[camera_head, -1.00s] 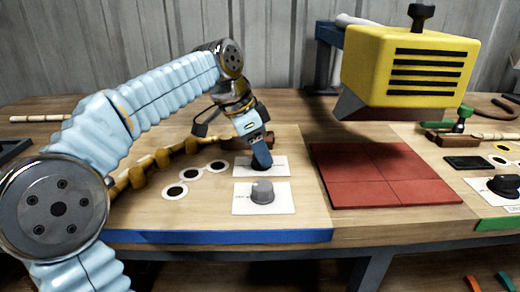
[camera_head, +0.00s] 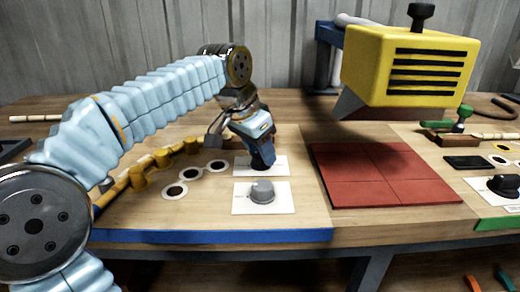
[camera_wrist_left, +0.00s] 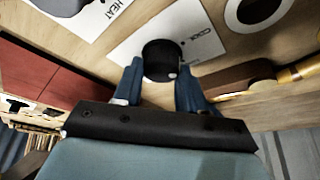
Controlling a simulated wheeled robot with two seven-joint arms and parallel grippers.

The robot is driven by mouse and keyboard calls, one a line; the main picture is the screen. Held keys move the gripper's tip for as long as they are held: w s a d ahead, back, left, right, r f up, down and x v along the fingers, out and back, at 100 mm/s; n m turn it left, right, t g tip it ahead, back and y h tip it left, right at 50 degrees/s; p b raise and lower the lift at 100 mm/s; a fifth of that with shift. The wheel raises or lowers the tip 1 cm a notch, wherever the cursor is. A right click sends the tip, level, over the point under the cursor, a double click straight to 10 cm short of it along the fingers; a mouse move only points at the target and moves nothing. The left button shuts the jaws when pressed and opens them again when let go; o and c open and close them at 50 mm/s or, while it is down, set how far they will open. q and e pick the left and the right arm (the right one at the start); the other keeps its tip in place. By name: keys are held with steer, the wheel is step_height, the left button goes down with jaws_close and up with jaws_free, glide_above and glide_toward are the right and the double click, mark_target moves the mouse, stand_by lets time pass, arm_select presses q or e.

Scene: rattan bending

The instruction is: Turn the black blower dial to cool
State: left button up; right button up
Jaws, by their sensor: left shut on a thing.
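The black blower dial (camera_wrist_left: 161,57) sits on a white card (camera_wrist_left: 195,38) printed COOL. A small light mark shows on the dial's lower right edge in the wrist view, away from the word. My left gripper (camera_wrist_left: 157,85) is shut on the dial, with a blue finger at each side of it. In the head view my left gripper (camera_head: 262,160) points down at the card behind the grey dial (camera_head: 262,191) and hides most of the black dial. My right gripper is not in view.
The grey dial's card, printed HEAT (camera_wrist_left: 118,8), lies close beside. Red tiles (camera_head: 385,174) lie to the right under a yellow blower (camera_head: 408,65). Black-and-white discs (camera_head: 175,190) and a yellow-pegged rattan strip (camera_head: 138,178) are to the left.

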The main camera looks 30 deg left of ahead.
arm_select(q)
steer(key=n+y, duration=0.1)
steer(key=n, duration=0.2)
steer(key=n+y, duration=0.1)
steer(key=n, duration=0.2)
steer(key=shift+d+n+y, duration=0.1)
steer(key=shift+n+y, duration=0.2)
stand_by(0.3)
steer(key=o, duration=1.1)
steer(key=shift+c, duration=0.2)
steer(key=v, duration=1.3)
steer(key=shift+s+r, duration=0.15)
steer(key=shift+r, duration=0.2)
steer(key=shift+d, duration=0.1)
